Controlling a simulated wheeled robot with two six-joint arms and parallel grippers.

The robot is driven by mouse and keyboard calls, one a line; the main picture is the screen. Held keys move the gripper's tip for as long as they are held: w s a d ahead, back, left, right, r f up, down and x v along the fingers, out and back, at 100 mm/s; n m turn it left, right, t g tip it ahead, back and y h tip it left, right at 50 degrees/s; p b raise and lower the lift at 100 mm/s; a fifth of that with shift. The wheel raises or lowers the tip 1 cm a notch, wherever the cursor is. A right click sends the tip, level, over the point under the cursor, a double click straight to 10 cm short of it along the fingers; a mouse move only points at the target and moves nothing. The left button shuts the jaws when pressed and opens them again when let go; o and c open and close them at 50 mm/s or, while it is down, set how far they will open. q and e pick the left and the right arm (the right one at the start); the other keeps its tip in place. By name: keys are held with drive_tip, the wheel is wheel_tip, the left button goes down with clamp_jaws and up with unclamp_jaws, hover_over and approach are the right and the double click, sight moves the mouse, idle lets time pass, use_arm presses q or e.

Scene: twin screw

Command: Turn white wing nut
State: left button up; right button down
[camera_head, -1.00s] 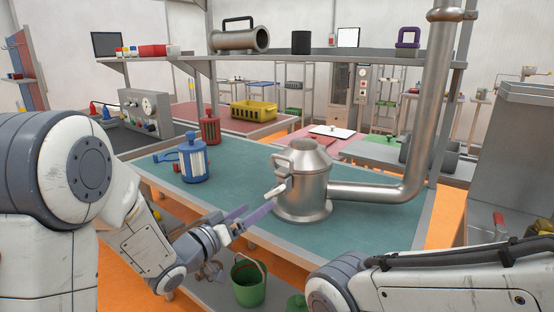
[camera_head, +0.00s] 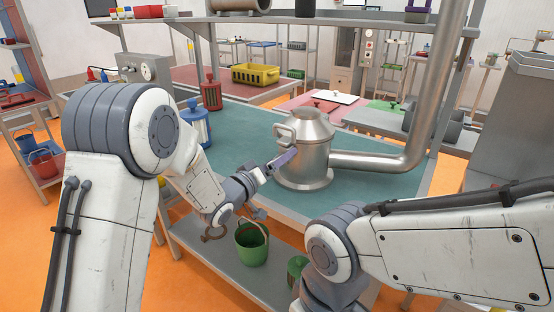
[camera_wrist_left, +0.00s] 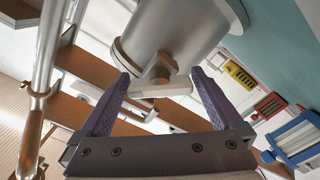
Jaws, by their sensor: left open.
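The metal vessel (camera_head: 311,150) stands on the teal tabletop, with a pipe leaving its right side. My left gripper (camera_head: 290,155) has its purple fingers up against the left side of the vessel in the head view, and they hide the wing nut there. In the left wrist view, the white wing nut (camera_wrist_left: 165,89) projects from the vessel wall (camera_wrist_left: 185,30). It lies between the two spread purple fingers of the left gripper (camera_wrist_left: 160,76). The jaws are open, and I cannot tell whether a finger touches the nut. My right gripper is out of view; only its arm shows.
The thick pipe (camera_head: 385,164) rises at the table's right end. A blue canister (camera_head: 194,126) and a red one (camera_head: 211,95) stand at the left. A green bucket (camera_head: 251,246) is on the lower shelf. The teal tabletop (camera_head: 245,128) is clear between canisters and vessel.

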use_arm(q)
drive_tip(key=shift+c, duration=0.3)
drive_tip(key=c, duration=1.1)
drive_tip(key=shift+f+m+b, duration=0.1)
drive_tip(key=shift+m+b, duration=0.4)
drive_tip(key=shift+b, duration=0.1)
drive_tip(key=m+b, duration=0.2)
drive_tip(key=shift+w+m+b, duration=0.1)
drive_tip(key=shift+m+b, duration=0.3)
drive_tip(key=m+b, duration=0.3)
drive_tip(key=shift+a+m, duration=0.1)
drive_tip(key=shift+m, duration=0.5)
drive_tip(key=shift+r, duration=0.25)
